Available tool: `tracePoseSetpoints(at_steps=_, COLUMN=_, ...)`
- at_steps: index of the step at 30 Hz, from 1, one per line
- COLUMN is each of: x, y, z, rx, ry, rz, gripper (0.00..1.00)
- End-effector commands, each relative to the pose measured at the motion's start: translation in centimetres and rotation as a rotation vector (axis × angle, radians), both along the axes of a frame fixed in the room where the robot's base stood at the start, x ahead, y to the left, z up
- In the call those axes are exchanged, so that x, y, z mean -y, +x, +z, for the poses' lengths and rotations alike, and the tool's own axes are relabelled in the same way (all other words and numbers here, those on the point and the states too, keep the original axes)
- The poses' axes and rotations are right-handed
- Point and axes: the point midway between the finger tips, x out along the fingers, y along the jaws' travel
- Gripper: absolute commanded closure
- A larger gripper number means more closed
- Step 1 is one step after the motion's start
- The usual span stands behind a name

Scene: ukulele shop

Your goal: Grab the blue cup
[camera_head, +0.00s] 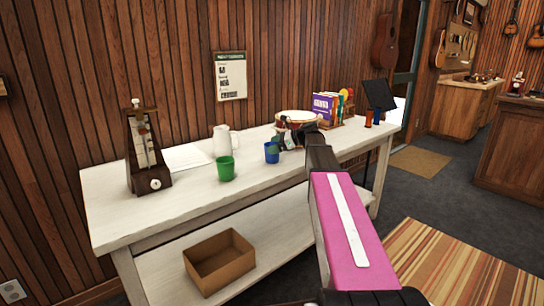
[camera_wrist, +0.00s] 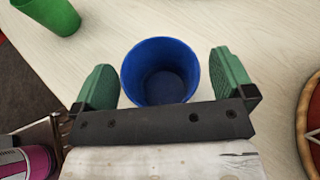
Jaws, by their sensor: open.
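The blue cup (camera_head: 271,155) stands upright on the white table, right of the green cup (camera_head: 226,170). In the wrist view the blue cup (camera_wrist: 160,72) lies between the two green finger pads, its open mouth facing the camera, with a small gap on each side. My gripper (camera_wrist: 165,80) is open around it and holds nothing. In the head view my gripper (camera_head: 279,142) is at the cup's right side, partly hidden by my arm. The green cup (camera_wrist: 50,12) also shows at the top left of the wrist view.
The white table (camera_head: 130,205) also bears a metronome (camera_head: 146,150), a white pitcher (camera_head: 224,141), a drum (camera_head: 296,116) and books (camera_head: 325,108). A cardboard box (camera_head: 219,262) sits on the lower shelf. The tabletop in front of the cups is clear.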

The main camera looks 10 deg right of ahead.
Motion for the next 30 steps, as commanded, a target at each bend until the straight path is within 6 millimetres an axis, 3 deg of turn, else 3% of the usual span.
tracePoseSetpoints(at_steps=9, x=-0.95, y=0.32, z=-0.43, rx=0.000, ry=0.000, rz=0.000, gripper=0.00)
tracePoseSetpoints(at_steps=10, x=-0.95, y=0.32, z=-0.43, rx=0.000, ry=0.000, rz=0.000, gripper=0.06)
tracePoseSetpoints(at_steps=14, x=-0.94, y=0.31, z=-0.43, rx=0.000, ry=0.000, rz=0.000, gripper=0.49)
tracePoseSetpoints(at_steps=30, x=-0.93, y=0.32, z=0.00, rx=0.000, ry=0.000, rz=0.000, gripper=0.50)
